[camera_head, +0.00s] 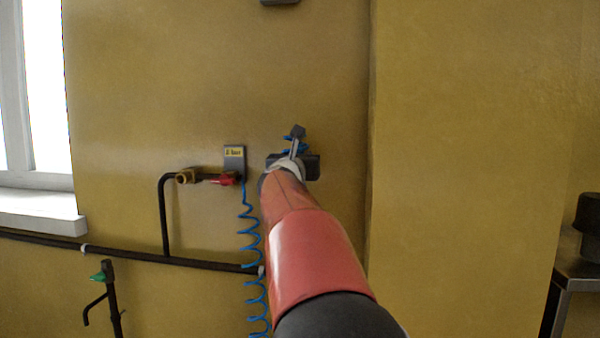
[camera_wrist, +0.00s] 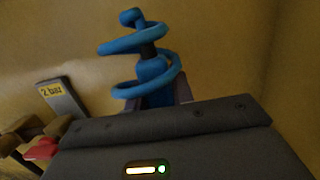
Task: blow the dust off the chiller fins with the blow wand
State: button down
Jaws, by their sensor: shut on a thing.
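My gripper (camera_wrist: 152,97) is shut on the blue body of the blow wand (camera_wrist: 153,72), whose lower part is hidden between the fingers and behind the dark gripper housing. Loops of blue coiled hose (camera_wrist: 130,44) circle the wand just beyond the fingers. In the head view, my red arm reaches up to the wall and mostly covers the wand; only bits of blue show by the gripper (camera_head: 292,150). I cannot tell whether the wand touches a holder there. The chiller fins are not recognisable in either view.
A sign plate reading "2 bar" (camera_head: 234,157) is on the wall left of my gripper, above a red valve handle (camera_head: 226,179). A blue coiled hose (camera_head: 250,238) hangs below it. Dark pipes (camera_head: 165,215) run along the wall. A metal bench (camera_head: 578,268) stands at right.

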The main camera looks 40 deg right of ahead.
jog(key=r, duration=1.5)
jog(key=shift+w+a+r, duration=0.15)
jog(key=shift+w+r, duration=0.05)
jog(key=shift+r, duration=0.55)
jog(key=shift+s+r, duration=0.15)
jog(key=shift+r, duration=0.35)
